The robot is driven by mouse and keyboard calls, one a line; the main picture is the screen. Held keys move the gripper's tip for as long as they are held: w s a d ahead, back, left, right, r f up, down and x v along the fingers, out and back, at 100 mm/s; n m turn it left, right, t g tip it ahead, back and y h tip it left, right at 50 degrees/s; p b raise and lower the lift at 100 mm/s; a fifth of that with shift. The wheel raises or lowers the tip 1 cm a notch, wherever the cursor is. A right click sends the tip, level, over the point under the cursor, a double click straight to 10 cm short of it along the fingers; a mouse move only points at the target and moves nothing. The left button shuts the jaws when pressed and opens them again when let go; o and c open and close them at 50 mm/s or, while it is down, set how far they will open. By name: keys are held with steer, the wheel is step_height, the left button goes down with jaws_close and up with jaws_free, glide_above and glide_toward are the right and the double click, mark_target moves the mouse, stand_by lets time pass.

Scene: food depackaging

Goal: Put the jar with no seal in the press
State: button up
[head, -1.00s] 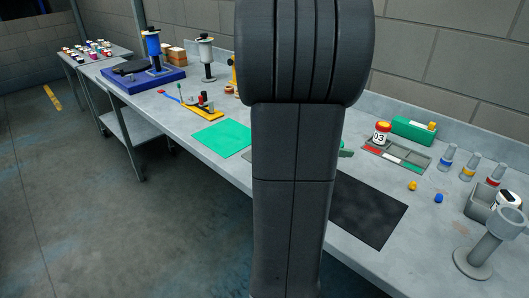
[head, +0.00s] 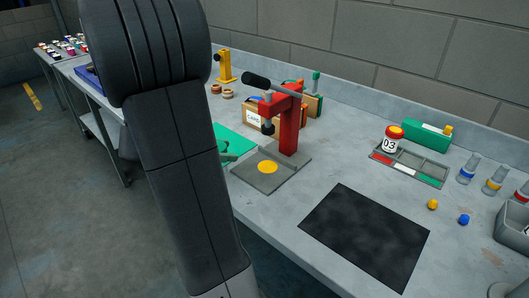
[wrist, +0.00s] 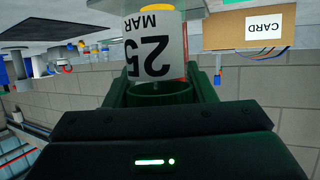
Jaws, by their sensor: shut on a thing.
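In the wrist view, which is upside down, my gripper (wrist: 160,88) is shut on a jar (wrist: 155,48) with a white label reading "25 MAR". Whether this jar has a seal does not show. The press (head: 290,125) is red with a black handle, on a grey base plate with a yellow disc (head: 268,167); nothing stands on the disc. A second jar (head: 390,141), marked "03" with a red and yellow top, stands in a grey sorting tray (head: 425,165). My arm hides my gripper in the head view.
A black mat (head: 367,235) lies in front of the press, and a green mat (head: 228,137) to its left. A cardboard box (head: 254,117) is behind the press. A green box (head: 415,134) and small bottles (head: 468,169) stand at right.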

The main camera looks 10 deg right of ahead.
steer(key=shift+d+r+x, duration=0.15)
steer(key=shift+r+x, duration=0.2)
steer(key=shift+x, duration=2.15)
steer(key=shift+d+r+x, duration=0.1)
steer(key=shift+r+x, duration=0.25)
steer(key=shift+x, duration=2.15)
steer(key=shift+d+r+x, duration=0.15)
steer(key=shift+r+x, duration=0.15)
steer(key=shift+x, duration=2.25)
steer(key=shift+p, duration=0.3)
steer(key=shift+w, duration=0.1)
steer(key=o, duration=1.1)
steer(key=shift+f, duration=0.1)
steer(key=v, duration=1.2)
steer(key=shift+r, duration=0.2)
